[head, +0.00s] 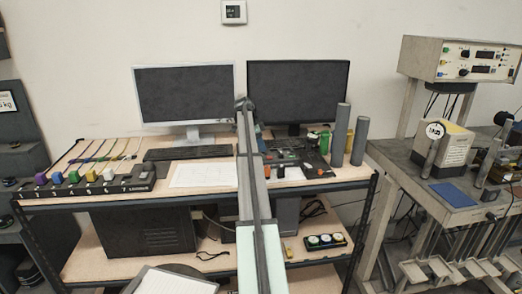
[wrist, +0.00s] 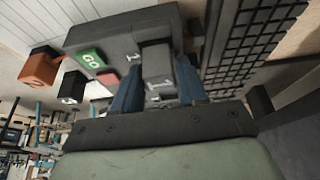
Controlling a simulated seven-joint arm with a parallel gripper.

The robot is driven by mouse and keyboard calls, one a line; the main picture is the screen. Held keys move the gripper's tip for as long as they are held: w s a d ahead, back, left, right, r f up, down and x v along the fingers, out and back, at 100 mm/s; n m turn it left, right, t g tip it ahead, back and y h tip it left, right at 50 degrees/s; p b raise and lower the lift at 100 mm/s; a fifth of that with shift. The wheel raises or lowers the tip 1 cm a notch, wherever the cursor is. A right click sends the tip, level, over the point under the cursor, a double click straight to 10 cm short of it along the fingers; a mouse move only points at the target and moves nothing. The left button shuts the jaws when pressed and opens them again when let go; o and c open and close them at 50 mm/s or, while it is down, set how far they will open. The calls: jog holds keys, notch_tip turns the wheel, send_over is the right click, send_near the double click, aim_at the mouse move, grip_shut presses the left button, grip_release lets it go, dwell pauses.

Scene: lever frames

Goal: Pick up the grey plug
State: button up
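In the wrist view a small grey block with a white mark, which looks like the grey plug (wrist: 157,62), stands at a larger dark grey housing. My gripper (wrist: 158,78) has its two blue fingers on either side of this block, close to its sides. I cannot tell whether the fingers press on it or leave a small gap. In the head view my arm rises through the middle of the picture, and my gripper cannot be made out there. A grey piece (head: 139,173) sits at the right end of the dark numbered rack; I cannot tell if it is the same one.
A keyboard (wrist: 255,40) lies close on the right. In the head view, several coloured plugs sit along the rack (head: 85,190).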

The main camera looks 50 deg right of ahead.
jog(key=c, duration=0.7)
jog(key=shift+o, duration=0.2)
jog(key=shift+r, duration=0.1)
notch_tip(320, 180, up, 12)
dwell(0.5)
